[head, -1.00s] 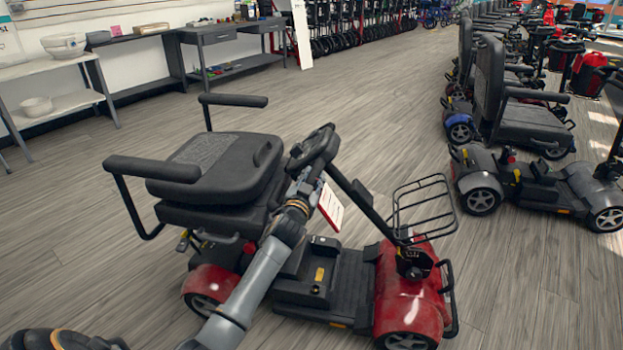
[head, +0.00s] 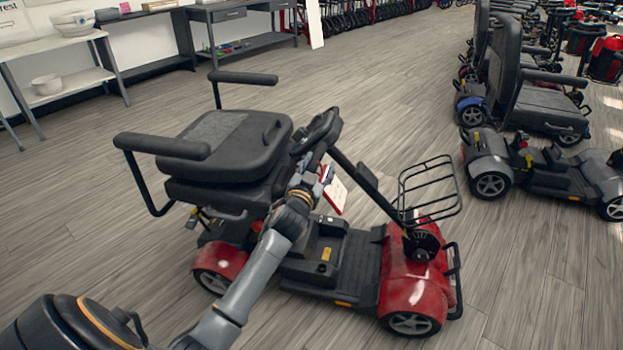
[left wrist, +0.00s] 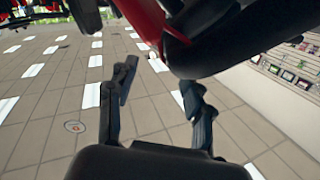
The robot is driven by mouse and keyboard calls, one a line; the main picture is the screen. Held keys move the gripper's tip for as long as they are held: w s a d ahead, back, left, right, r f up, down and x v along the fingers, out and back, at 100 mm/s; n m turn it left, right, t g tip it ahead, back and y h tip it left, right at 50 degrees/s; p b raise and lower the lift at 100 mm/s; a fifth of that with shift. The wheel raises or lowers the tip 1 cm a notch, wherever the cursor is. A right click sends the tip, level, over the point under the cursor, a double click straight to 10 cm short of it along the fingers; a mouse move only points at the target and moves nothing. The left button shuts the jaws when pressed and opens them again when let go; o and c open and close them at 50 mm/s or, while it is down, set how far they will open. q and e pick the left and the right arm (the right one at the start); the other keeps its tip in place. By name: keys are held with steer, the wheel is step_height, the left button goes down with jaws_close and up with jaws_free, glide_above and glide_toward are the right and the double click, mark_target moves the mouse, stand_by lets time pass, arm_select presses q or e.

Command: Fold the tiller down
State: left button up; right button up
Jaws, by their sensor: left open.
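The red and black scooter (head: 410,285) stands on the floor in the middle of the head view. Its tiller (head: 357,178) slants up and back from the front, and the handlebar head (head: 320,130) is close beside the seat (head: 225,145). My left gripper (head: 312,178) is just below the handlebar head, on the near side of the tiller; I cannot tell whether it touches. In the left wrist view its fingers (left wrist: 159,75) are apart with nothing clearly between them. A dark rounded part with red fills the top right there. My right gripper is not in view.
A wire basket (head: 430,188) is at the scooter's front, and a white and red card (head: 335,192) hangs by the tiller. A grey scooter (head: 548,178) stands at right. Shelves (head: 75,85) line the back left wall. The floor between is clear.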

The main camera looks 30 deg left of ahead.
arm_select(q)
steer(key=v, duration=0.7)
steer(key=shift+s, duration=0.35)
steer(key=shift+d+r, duration=0.1)
steer(key=shift+r, duration=0.05)
